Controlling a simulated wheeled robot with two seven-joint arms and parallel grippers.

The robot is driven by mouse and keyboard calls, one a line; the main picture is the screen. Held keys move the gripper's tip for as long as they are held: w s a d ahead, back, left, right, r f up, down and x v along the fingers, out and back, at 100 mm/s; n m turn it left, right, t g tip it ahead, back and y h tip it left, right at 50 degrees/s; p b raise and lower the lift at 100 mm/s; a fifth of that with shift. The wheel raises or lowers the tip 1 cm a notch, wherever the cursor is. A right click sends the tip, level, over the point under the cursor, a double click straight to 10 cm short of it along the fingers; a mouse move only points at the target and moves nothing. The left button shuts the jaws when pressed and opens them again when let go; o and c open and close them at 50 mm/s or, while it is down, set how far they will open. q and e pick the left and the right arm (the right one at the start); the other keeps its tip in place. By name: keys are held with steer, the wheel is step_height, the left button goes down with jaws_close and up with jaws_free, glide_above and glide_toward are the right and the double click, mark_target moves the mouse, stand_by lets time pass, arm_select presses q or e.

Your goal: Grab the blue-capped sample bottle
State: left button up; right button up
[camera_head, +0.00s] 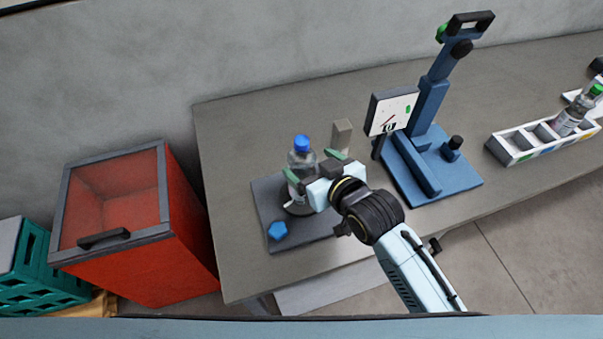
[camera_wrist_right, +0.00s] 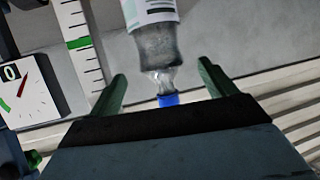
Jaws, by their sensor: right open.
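The sample bottle (camera_head: 301,160) is clear, with a blue cap (camera_head: 302,142), and stands upright on a dark base plate (camera_head: 320,236). My right gripper (camera_head: 313,166) is open at the bottle, with its green fingertips towards either side of it. In the right wrist view the bottle (camera_wrist_right: 160,46) appears upside down, its blue cap (camera_wrist_right: 169,100) nearest the gripper. There it lies across the gap between the open fingers (camera_wrist_right: 163,82), with space on both sides. The gripper hides part of the bottle's lower body in the head view. My left gripper is not in view.
A blue knob (camera_head: 278,231) is on the plate's front left. A beige block (camera_head: 341,134) stands behind the gripper. A blue stand with a dial (camera_head: 431,100) is to the right. A rack (camera_head: 515,146) with a green-capped bottle (camera_head: 567,122) is far right. A red bin (camera_head: 185,235) is left.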

steer(key=shift+x, duration=2.95)
steer(key=shift+a, duration=0.1)
steer(key=shift+c, duration=0.2)
steer(key=shift+s, duration=0.1)
steer(key=c, duration=1.7)
steer(key=shift+r, duration=0.1)
jaws_close()
